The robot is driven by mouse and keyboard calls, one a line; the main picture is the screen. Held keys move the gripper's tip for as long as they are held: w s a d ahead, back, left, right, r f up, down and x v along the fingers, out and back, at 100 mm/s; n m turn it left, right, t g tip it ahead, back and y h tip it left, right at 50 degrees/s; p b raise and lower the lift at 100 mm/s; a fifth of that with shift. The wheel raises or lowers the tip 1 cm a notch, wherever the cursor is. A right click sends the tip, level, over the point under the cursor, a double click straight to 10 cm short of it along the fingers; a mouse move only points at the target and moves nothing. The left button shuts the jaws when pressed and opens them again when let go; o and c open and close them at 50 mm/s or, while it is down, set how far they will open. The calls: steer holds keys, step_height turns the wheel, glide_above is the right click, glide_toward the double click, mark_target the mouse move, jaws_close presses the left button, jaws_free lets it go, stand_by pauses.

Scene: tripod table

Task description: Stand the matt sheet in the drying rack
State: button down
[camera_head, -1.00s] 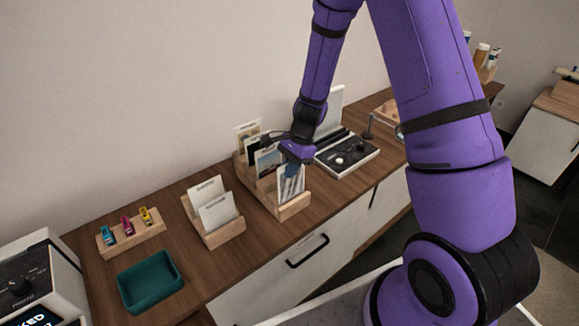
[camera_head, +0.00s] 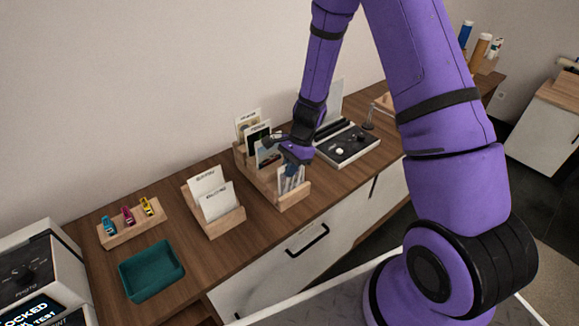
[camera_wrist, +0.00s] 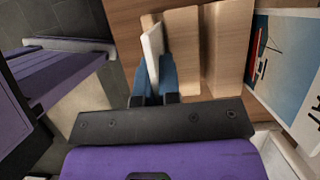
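The drying rack (camera_head: 295,201) appears to be the long stepped wooden holder on the counter, with several cards in its slots. My gripper (camera_head: 291,167) is low over its front slot. A pale printed sheet (camera_head: 290,183), which seems to be the matt sheet, stands there below my fingers. In the wrist view, the blue fingers (camera_wrist: 155,82) sit close on either side of a white sheet (camera_wrist: 152,45) and appear shut on it. The sheet is nearly upright, slightly tilted, at the rack's wooden end. Its lower edge is hidden.
A smaller wooden holder (camera_head: 234,222) with two white cards stands to the left. A green tray (camera_head: 151,291) and a wooden block with coloured clips (camera_head: 133,238) are further left. A black-and-white panel with knobs (camera_head: 348,149) lies right of the rack. Bare counter separates them.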

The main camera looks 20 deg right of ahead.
stand_by(0.3)
steer(key=c, duration=1.2)
jaws_free()
steer(key=shift+c, duration=0.2)
steer(key=shift+r, duration=4.5)
